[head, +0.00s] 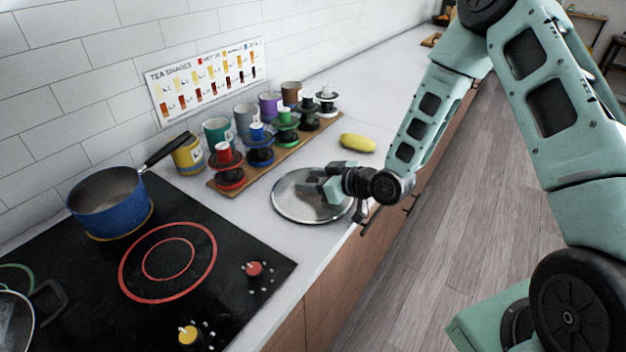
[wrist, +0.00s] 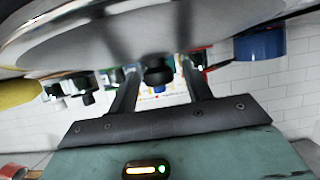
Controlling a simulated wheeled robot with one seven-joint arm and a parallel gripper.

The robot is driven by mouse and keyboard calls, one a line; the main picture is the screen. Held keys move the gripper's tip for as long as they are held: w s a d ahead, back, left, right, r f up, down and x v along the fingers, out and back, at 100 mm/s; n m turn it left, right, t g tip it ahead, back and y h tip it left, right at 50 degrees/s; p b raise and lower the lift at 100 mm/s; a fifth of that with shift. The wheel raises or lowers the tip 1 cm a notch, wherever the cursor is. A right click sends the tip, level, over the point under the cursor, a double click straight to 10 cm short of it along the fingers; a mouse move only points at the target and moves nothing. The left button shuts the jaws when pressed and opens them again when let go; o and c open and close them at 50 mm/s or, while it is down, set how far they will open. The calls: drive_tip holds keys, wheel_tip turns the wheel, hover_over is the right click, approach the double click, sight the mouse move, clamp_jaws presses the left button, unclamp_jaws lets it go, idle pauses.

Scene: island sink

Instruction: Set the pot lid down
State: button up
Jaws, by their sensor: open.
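The pot lid (head: 290,205) is a round glass lid with a metal rim. It lies flat on the white counter, right of the stove and close to the counter's front edge. My gripper (head: 316,186) is low over the lid's middle and hides its knob in the head view. The wrist view looks upside down, with the lid (wrist: 200,30) across its top. There the dark knob (wrist: 158,74) hangs between the two spread fingers of my gripper (wrist: 160,88), with gaps on both sides. The gripper is open.
A blue saucepan (head: 108,208) stands on the black stove (head: 90,290); another pan (head: 14,325) is at the lower left. A wooden board (head: 275,160) with several capped stands and a row of mugs lie behind the lid. A yellow fruit (head: 357,143) lies beyond it.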

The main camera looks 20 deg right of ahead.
drive_tip(key=v, duration=1)
drive_tip(key=shift+r, duration=0.25)
drive_tip(key=shift+p+v, duration=0.35)
drive_tip(key=shift+v, duration=0.45)
drive_tip(key=shift+s+a+f+g, duration=0.1)
drive_tip(key=shift+a+g, duration=0.2)
drive_tip(key=a+g+h, duration=0.1)
drive_tip(key=s+a+n+g, duration=0.1)
drive_tip(key=a, duration=0.1)
drive_tip(key=shift+a+h, duration=0.1)
drive_tip(key=shift+h, duration=0.3)
drive_tip(key=s+a+r+g+h, duration=0.2)
drive_tip(key=s+a+r, duration=0.1)
drive_tip(key=s, duration=0.5)
drive_tip(key=s+a+r+g+h, duration=0.1)
drive_tip(key=s+a+r+g, duration=0.2)
drive_tip(key=s, duration=0.4)
drive_tip(key=s+a+r+g+h, duration=0.2)
drive_tip(key=s+r+g, duration=0.1)
drive_tip(key=s, duration=0.5)
drive_tip(key=shift+s+a+r+h, duration=0.3)
drive_tip(key=shift+a+r, duration=0.1)
drive_tip(key=shift+r, duration=0.5)
drive_tip(key=shift+m, duration=0.3)
